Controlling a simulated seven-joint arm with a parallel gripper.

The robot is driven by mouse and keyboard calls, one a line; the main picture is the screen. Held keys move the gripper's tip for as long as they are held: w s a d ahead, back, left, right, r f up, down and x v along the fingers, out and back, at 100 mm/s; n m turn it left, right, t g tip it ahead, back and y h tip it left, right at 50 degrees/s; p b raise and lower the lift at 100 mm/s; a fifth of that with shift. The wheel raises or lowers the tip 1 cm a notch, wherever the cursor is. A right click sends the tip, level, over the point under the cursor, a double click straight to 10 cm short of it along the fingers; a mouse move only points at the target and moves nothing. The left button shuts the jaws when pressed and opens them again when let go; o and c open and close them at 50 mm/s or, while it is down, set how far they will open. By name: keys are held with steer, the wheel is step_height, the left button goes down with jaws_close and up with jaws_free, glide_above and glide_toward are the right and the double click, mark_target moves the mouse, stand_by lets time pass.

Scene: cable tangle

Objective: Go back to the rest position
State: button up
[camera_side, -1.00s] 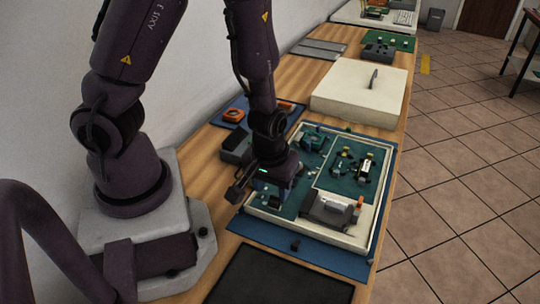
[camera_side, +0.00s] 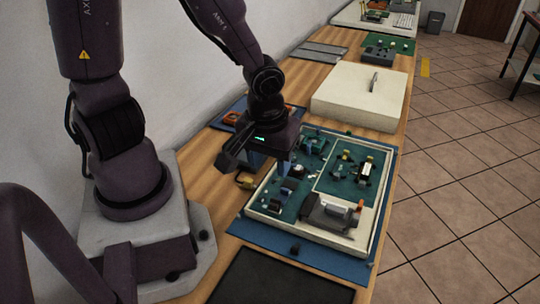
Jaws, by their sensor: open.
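My gripper (camera_side: 268,167) hangs over the left edge of an open cream-rimmed box (camera_side: 370,215) with a green board inside. Its fingers point down and are small and dark in this view. They look apart, and I see nothing held between them. Several small dark parts sit on the green board below and to the right of the gripper. My wrist hides part of the box's far left corner.
The box stands on a blue mat (camera_side: 300,257). A cream lid-like box with a handle (camera_side: 340,95) lies behind it. A yellowish curved piece (camera_side: 245,181) lies on the wood left of the box. A black pad (camera_side: 275,282) lies at the front. Free floor is at right.

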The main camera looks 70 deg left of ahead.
steer(key=shift+r, duration=0.25)
stand_by(0.3)
steer(key=s+d+r+m+h, duration=0.3)
steer(key=d+r+m, duration=0.1)
steer(key=r+m, duration=0.4)
steer(key=a+r+t+y, duration=0.1)
steer(key=a+r+t, duration=0.1)
steer(key=r, duration=0.3)
steer(key=s+a+r+m+t+y, duration=0.1)
steer(key=a+r+t, duration=0.1)
steer(key=r, duration=0.3)
steer(key=shift+a+t, duration=0.3)
steer(key=shift+a, duration=0.45)
steer(key=shift+s, duration=0.1)
stand_by(2.5)
